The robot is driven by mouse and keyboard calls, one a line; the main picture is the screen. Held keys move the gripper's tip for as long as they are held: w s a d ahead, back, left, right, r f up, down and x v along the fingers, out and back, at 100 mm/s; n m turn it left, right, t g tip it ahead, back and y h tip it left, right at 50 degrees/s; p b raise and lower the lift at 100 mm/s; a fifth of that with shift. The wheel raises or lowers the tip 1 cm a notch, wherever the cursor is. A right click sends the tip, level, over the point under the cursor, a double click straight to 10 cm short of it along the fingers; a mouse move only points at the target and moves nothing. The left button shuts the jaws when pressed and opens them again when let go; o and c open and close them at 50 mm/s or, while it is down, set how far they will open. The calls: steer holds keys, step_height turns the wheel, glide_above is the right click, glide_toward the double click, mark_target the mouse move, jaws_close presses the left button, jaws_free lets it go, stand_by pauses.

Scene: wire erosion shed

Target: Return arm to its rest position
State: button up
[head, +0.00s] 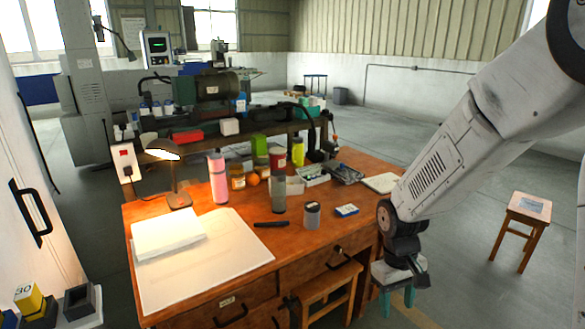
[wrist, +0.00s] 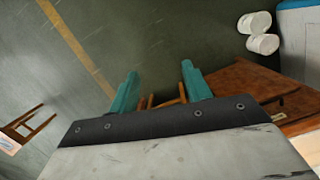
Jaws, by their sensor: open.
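My arm reaches in from the upper right in the head view and bends down at its wrist. My gripper (head: 398,301) hangs at the right front side of the wooden desk (head: 335,240), with its teal fingers low beside it. In the wrist view my gripper (wrist: 159,88) shows two teal fingers spread apart. The gap between them is empty, with the floor and part of a wooden stool (wrist: 165,102) beyond. Nothing is held.
The desk bears papers (head: 205,260), a lamp (head: 165,155), a pink bottle (head: 218,178) and a grey jar (head: 312,215). A stool (head: 327,290) stands at its front. Another stool (head: 527,212) is at the right. Open floor (head: 460,250) lies between.

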steer(key=s+d+r+m+t, duration=0.1)
steer(key=s+r+m, duration=0.1)
steer(key=s+r, duration=0.7)
steer(key=s+d+r+m+t, duration=0.1)
steer(key=s+d+r+t, duration=0.1)
steer(key=s+r, duration=0.8)
steer(key=shift+s+d+r+m+y, duration=0.3)
steer(key=shift+r+m+y, duration=0.1)
steer(key=shift+r, duration=0.75)
